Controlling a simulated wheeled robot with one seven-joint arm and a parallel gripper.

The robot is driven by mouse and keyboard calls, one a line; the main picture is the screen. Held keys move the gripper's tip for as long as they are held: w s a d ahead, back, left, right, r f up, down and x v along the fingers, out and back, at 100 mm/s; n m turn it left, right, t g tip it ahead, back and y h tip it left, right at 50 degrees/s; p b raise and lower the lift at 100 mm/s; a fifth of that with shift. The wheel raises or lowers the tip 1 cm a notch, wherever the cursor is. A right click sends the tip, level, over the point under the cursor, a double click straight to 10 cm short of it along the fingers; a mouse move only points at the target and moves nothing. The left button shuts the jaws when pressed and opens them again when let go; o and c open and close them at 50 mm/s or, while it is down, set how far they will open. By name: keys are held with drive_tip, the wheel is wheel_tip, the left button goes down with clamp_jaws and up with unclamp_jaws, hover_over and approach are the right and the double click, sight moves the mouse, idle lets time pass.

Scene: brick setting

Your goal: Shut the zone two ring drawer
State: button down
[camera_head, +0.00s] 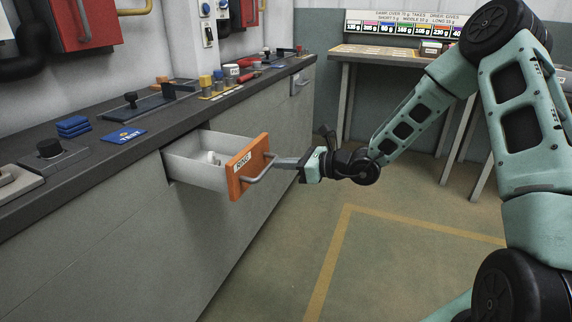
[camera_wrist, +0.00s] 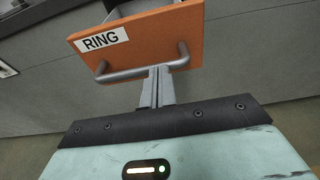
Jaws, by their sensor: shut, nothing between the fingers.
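The ring drawer (camera_head: 236,180) stands pulled out of the grey cabinet under the counter. It has an orange front with a label, which reads RING in the wrist view (camera_wrist: 133,42), and a grey bar handle (camera_head: 257,171). A small white object (camera_head: 211,157) lies inside the drawer. My gripper (camera_head: 276,162) is shut and empty, its fingertips at the drawer's handle. In the wrist view the shut fingers (camera_wrist: 157,72) reach the middle of the handle bar; whether they touch it I cannot tell.
The dark counter (camera_head: 134,162) above the drawer carries blue pads (camera_head: 73,126), a blue card (camera_head: 124,136) and several fixtures. Another drawer handle (camera_head: 300,83) shows farther along the cabinet. A table (camera_head: 391,56) stands at the back. The floor (camera_head: 400,262) before the drawer is clear.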

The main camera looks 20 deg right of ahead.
drive_tip(key=b, duration=0.2)
approach(222, 164)
drive_tip(key=w+a+r, duration=0.1)
drive_tip(key=w+a, duration=0.1)
drive_tip(key=w+a+r, duration=0.1)
drive_tip(key=w, duration=0.1)
drive_tip(key=w+a, duration=0.2)
drive_tip(key=shift+a+r, duration=0.35)
drive_tip(key=shift+r, duration=0.05)
drive_tip(key=shift+w+a, duration=0.3)
drive_tip(key=shift+a, duration=0.05)
drive_tip(key=shift+w+a+r, duration=0.1)
drive_tip(key=shift+r, duration=0.1)
drive_tip(key=shift+a+r, duration=0.1)
